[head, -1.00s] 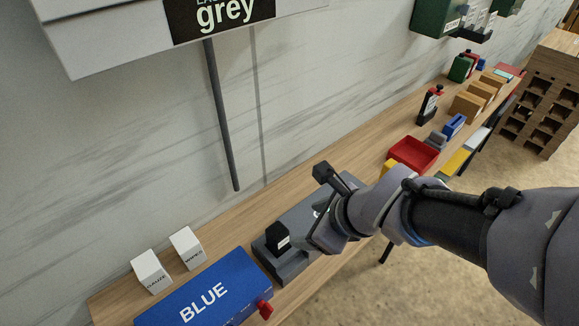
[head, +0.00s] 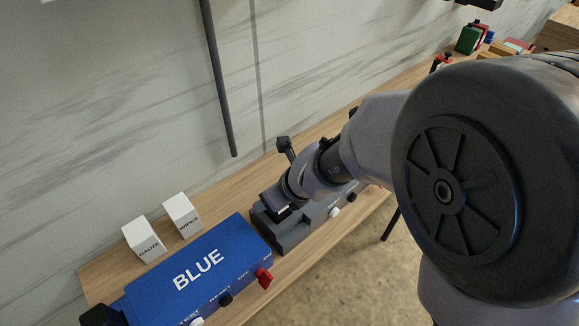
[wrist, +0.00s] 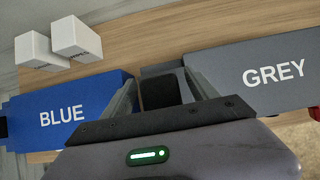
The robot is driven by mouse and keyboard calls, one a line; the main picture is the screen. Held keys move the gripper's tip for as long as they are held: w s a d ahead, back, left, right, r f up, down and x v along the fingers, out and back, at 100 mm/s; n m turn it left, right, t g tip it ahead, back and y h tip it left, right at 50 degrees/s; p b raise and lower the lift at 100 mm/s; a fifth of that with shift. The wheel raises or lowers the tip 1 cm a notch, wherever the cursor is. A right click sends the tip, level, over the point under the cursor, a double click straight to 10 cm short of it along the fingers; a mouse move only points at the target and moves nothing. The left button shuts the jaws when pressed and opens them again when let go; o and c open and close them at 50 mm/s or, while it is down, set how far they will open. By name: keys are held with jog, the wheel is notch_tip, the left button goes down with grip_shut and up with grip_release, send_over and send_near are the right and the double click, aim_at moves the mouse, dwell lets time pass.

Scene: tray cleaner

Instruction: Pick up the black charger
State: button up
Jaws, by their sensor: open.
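The black charger (wrist: 158,93) is a small dark block at the left end of the grey unit (wrist: 265,72), which is lettered GREY. In the wrist view it lies between the two fingers of my gripper (wrist: 160,78), which is open, with one finger on each side. I cannot tell whether either finger touches it. In the head view my gripper (head: 277,198) is over the left end of the grey unit (head: 290,238) and hides most of the charger.
A blue unit (head: 195,262) with a red knob (head: 264,278) stands close on the left. White GAUZE (head: 143,239) and WIPES (head: 182,215) boxes stand behind it by the wall.

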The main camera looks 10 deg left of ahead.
jog(key=shift+w+a+f, duration=0.2)
jog(key=shift+a+f, duration=0.05)
jog(key=shift+f, duration=0.15)
jog(key=shift+r, duration=0.1)
jog(key=shift+s+d+r, duration=0.1)
jog(key=c, duration=0.5)
grip_shut()
